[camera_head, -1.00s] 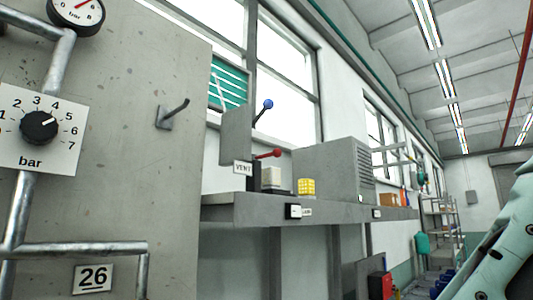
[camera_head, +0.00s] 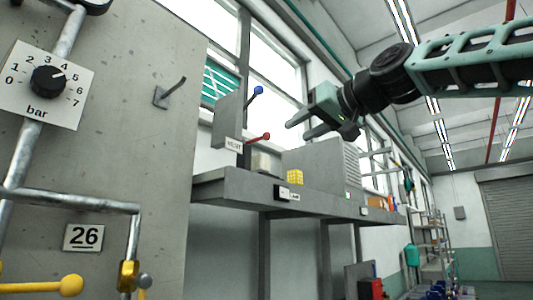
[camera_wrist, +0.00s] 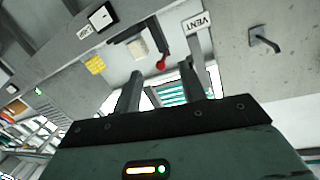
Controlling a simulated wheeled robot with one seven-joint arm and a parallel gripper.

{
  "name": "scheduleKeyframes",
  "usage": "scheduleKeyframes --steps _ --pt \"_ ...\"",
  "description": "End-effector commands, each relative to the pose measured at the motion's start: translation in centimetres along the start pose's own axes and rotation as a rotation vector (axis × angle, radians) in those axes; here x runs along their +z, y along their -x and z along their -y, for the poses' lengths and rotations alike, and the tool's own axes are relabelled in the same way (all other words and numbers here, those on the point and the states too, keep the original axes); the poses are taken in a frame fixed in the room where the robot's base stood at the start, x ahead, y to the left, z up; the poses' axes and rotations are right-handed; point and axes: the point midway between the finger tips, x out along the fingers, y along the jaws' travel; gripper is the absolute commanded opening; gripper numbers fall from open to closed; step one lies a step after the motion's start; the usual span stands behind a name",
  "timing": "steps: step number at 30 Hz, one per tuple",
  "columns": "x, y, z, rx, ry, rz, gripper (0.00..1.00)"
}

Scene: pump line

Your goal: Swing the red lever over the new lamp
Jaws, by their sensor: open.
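The red lever (camera_head: 259,137), a short arm with a ball end, sticks out rightward beside the VENT sign (camera_head: 234,144) above the grey shelf. In the wrist view its red ball (camera_wrist: 161,64) shows between and beyond my fingertips. A pale block (camera_head: 262,161) sits below the lever.
A grey louvred box (camera_head: 320,164) stands on the shelf (camera_head: 225,188) to the right. A hook (camera_head: 168,94) juts from the concrete panel at left, near pipes and a bar dial (camera_head: 48,81).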

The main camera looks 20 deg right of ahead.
Motion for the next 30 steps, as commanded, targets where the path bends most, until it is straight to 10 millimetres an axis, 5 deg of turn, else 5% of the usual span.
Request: scheduleKeyframes --steps 4,11,23,30 --pt "-3.2 2.6 -0.8 0.015 0.01 -0.089 0.41" --pt "-4.2 1.7 -0.6 0.012 0.009 -0.095 0.41" --pt "-4.7 -2.9 -0.6 0.012 0.009 -0.091 0.41" --pt "-4.7 -8.0 -0.8 0.015 0.011 -0.092 0.41"
